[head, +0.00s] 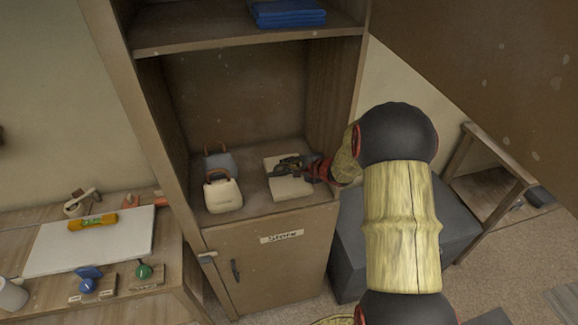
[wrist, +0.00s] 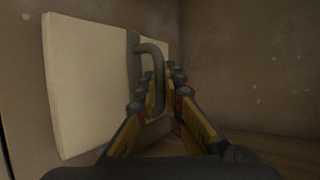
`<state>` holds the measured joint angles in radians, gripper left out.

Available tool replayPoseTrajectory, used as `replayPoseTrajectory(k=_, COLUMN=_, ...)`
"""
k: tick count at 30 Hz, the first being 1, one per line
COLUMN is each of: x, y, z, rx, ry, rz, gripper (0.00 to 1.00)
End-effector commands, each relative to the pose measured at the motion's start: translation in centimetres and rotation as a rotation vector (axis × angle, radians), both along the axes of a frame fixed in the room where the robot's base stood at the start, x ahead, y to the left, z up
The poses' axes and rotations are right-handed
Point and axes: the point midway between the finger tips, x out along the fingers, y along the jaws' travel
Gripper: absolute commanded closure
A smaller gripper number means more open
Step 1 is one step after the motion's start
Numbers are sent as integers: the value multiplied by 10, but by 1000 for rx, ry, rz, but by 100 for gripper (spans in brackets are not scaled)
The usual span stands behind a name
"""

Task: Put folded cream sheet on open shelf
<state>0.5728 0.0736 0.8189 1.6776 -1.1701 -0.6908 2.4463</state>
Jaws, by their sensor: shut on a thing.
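The folded cream sheet (head: 290,189) lies at the right of the open shelf (head: 255,205) in the tall brown cabinet, on or very close to the shelf board. My gripper (head: 284,171) reaches in from the right over the sheet. In the wrist view the sheet (wrist: 84,85) shows as a pale flat slab with a dark band and a grey loop handle (wrist: 154,62). My gripper's fingers (wrist: 160,85) are closed around that handle. Whether the sheet's underside touches the board is hidden.
A cream bag (head: 223,196) with a brown handle stands left of the sheet, with a blue-grey item (head: 218,162) behind it. Blue folded cloth (head: 288,14) lies on the upper shelf. A door labelled Store (head: 282,252) is below. A workbench (head: 170,255) stands left.

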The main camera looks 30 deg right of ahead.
Motion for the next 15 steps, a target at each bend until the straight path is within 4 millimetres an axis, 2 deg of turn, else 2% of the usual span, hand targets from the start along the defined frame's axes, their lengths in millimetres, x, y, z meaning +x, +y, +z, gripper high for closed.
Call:
replayPoseTrajectory(k=5, x=0, y=0, z=-1, rx=1, ry=0, rz=1, gripper=100)
replayPoseTrajectory(k=6, x=0, y=0, z=-2, rx=1, ry=1, rz=0, gripper=89)
replayPoseTrajectory(k=15, x=0, y=0, z=-2, rx=1, ry=1, rz=0, gripper=72)
